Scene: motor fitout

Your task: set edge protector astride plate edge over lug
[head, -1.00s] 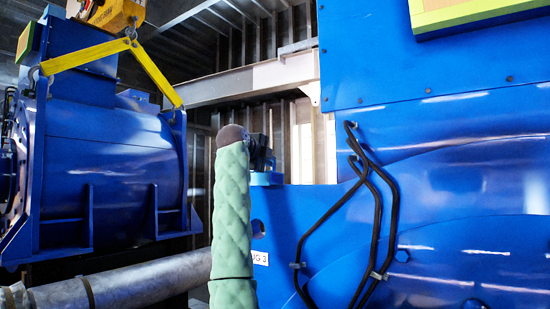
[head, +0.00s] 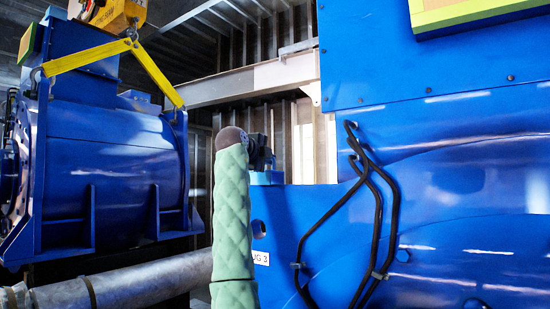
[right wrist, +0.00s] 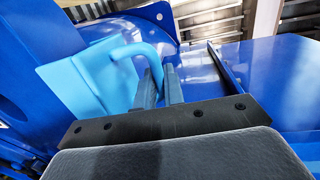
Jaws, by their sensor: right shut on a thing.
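The edge protector (right wrist: 75,85) is a light blue piece with a bent rod handle (right wrist: 140,52). My right gripper (right wrist: 159,85) is shut on that handle. In the head view my right gripper (head: 262,157) shows dark and small beside the tip of my padded arm. A bit of blue protector (head: 266,178) shows below it, at the plate's upper edge. Whether it touches or straddles the edge I cannot tell. The blue plate (head: 300,205) has a lug hole (head: 258,228) and a label ending in "3", partly hidden by my arm. My left gripper is not in view.
A large blue machine housing (head: 450,160) with black cables (head: 378,215) fills the right. Another blue motor (head: 115,165) with yellow slings (head: 90,57) is at left. A grey pipe (head: 130,284) runs low at left. Ribbed metal walls stand behind.

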